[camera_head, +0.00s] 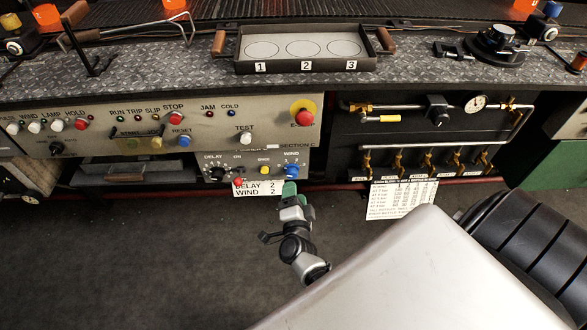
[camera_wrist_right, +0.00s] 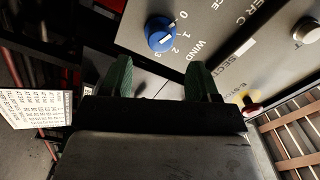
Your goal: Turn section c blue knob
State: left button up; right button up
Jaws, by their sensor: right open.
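The blue knob (camera_head: 291,171), under the word WIND, is on the small grey section C panel (camera_head: 215,172). In the right wrist view the blue knob (camera_wrist_right: 160,34) has a white line across its face and the numbers 0 to 3 beside it; I cannot tell exactly which number it points at. My right gripper (camera_head: 289,188) is just below and in front of the knob. Its two green fingers (camera_wrist_right: 160,78) are open and empty, pointing toward the knob, which is apart from them. A white card (camera_head: 258,188) reading DELAY 2, WIND 2 hangs below the panel. My left gripper is out of view.
A black DELAY knob (camera_head: 216,173) and a yellow button (camera_head: 264,170) are on the same panel. A red emergency button (camera_head: 303,117) is above. A gauge and valve board (camera_head: 430,115) is to the right. A tray (camera_head: 305,62) stands on the counter. The floor in front is clear.

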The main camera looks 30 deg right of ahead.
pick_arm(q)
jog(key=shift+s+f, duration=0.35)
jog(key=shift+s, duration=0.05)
pick_arm(e)
jog(key=v, duration=0.4)
